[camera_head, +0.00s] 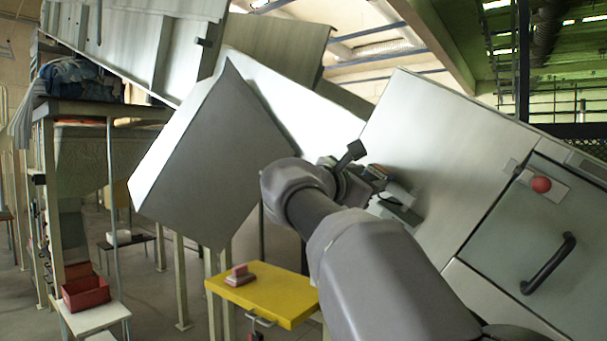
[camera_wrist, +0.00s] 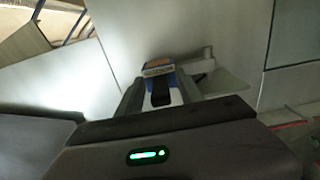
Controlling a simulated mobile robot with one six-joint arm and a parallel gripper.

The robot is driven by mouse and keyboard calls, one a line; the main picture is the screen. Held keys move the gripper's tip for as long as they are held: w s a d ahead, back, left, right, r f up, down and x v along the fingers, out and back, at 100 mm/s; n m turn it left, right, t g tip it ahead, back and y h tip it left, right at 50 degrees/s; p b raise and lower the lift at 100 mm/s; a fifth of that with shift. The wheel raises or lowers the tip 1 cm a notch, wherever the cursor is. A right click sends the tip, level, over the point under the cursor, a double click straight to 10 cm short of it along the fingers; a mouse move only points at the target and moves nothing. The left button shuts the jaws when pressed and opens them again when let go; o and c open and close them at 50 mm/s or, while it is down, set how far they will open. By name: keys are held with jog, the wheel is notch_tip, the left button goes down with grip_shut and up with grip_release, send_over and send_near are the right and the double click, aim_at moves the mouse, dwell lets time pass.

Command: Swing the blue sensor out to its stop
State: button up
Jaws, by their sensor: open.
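The blue sensor (camera_wrist: 158,67) shows in the wrist view as a small blue and white block with a printed label. It is close to the pale metal panel, at the upper middle of the picture. A black part lies just below it in the picture. My gripper (camera_wrist: 161,88) is open, with a finger on each side of the black part and the sensor just ahead. I cannot tell whether a finger touches either. In the head view my gripper (camera_head: 388,188) is close to the sloping face of the metal cabinet (camera_head: 440,135), and the sensor is hard to make out there.
The cabinet has a red button (camera_head: 541,185) and a black handle (camera_head: 548,264) to the right. A large grey chute (camera_head: 215,150) hangs left of my arm. A yellow table (camera_head: 280,285) with small pink blocks (camera_head: 239,276) stands below. A red bin (camera_head: 86,293) is at lower left.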

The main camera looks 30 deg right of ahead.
jog(key=shift+c, duration=0.4)
grip_shut()
dwell(1.1)
